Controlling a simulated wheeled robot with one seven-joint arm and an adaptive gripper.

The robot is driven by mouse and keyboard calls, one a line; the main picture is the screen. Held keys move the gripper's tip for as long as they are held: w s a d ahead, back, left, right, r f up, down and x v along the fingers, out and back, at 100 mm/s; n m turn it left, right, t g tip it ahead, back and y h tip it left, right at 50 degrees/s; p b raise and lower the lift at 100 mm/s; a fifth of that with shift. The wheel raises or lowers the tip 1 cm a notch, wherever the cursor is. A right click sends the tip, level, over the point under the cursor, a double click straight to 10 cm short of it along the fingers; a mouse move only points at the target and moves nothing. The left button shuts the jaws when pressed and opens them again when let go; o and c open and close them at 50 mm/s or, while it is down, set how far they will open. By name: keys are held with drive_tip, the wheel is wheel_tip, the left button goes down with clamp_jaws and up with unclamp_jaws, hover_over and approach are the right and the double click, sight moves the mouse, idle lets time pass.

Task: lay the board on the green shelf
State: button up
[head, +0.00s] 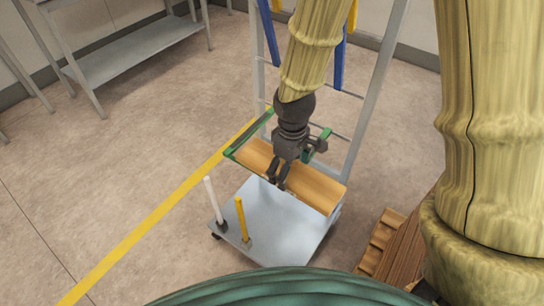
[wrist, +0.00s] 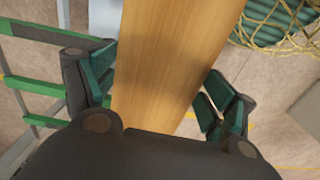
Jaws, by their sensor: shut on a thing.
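The board (head: 318,190) is a light brown wooden plank. My gripper (head: 279,181) is shut on it near its middle and holds it above the grey base of a rack. The board also shows in the wrist view (wrist: 172,50), running between the two fingers. The green shelf (head: 229,153) is an open frame of green bars on the rack, partly hidden behind the board and my gripper. Its bars show at the left of the wrist view (wrist: 40,86), beside the board. I cannot tell whether the board touches them.
The grey base plate (head: 270,222) carries a white post (head: 214,203) and a yellow post (head: 242,220) at its left. Grey uprights (head: 372,95) and blue bars (head: 341,62) stand behind. A wooden pallet (head: 384,240) lies at the right.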

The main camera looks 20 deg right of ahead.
drive_tip(key=shift+s+f, duration=0.1)
drive_tip(key=shift+s, duration=0.1)
drive_tip(key=w, duration=0.5)
drive_tip(key=w+f, duration=0.1)
drive_tip(key=w, duration=0.9)
drive_tip(key=shift+w+f, duration=0.25)
drive_tip(key=shift+w, duration=0.1)
drive_tip(key=shift+f+b, duration=0.45)
drive_tip(key=shift+f, duration=1.25)
drive_tip(key=shift+f, duration=0.15)
drive_tip(key=o, duration=1.1)
wheel_tip(320, 180, up, 12)
drive_tip(key=shift+r+p, duration=0.15)
drive_tip(key=shift+p, duration=0.4)
